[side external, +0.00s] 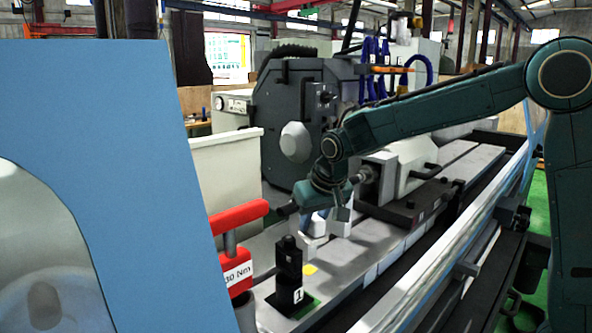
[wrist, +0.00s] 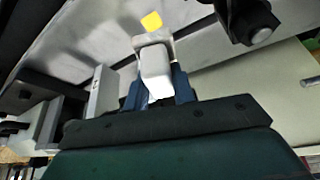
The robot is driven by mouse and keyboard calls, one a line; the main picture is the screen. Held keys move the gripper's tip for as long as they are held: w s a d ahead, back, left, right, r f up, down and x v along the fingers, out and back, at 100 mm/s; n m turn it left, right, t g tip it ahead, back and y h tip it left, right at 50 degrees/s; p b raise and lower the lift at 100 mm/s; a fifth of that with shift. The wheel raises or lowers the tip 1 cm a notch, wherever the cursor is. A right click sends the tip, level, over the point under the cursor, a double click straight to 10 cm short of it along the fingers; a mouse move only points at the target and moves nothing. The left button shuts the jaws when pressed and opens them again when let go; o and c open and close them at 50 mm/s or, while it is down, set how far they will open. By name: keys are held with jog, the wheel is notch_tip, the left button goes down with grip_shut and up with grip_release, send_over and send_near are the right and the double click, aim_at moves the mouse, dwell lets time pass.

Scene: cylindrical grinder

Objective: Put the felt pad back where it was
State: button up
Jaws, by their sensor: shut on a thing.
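My gripper (side external: 317,222) has blue fingers and is above the machine's grey table (side external: 350,262). In the wrist view its fingers (wrist: 157,92) are shut on a pale grey-white piece (wrist: 155,70), which looks like the felt pad. The same pale piece (side external: 314,226) shows between the fingers in the side view, partly hidden by them. I cannot tell whether its lower end touches the table. A small yellow square (side external: 309,269) lies flat on the table close by; in the wrist view the yellow square (wrist: 151,21) shows just beyond the pale piece.
A black block marked 1 (side external: 289,265) stands on a dark green patch at the table's near end. A red-handled tool marked 30 Nm (side external: 238,268) is left of it. The blue machine panel (side external: 95,110) fills the left. The tailstock (side external: 385,172) stands behind my gripper.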

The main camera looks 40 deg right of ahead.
aim_at(315, 215)
notch_tip(315, 215, up, 15)
jog(key=s+d+m, duration=0.1)
jog(key=s+d, duration=0.3)
jog(key=d, duration=0.9)
jog(key=shift+w+f, duration=0.15)
jog(key=shift+f, duration=1.15)
jog(key=shift+w+f, duration=0.15)
jog(key=shift+f, duration=1.15)
notch_tip(315, 215, down, 16)
jog(key=shift+r, duration=0.15)
jog(key=shift+f, duration=2.15)
jog(key=shift+f, duration=0.1)
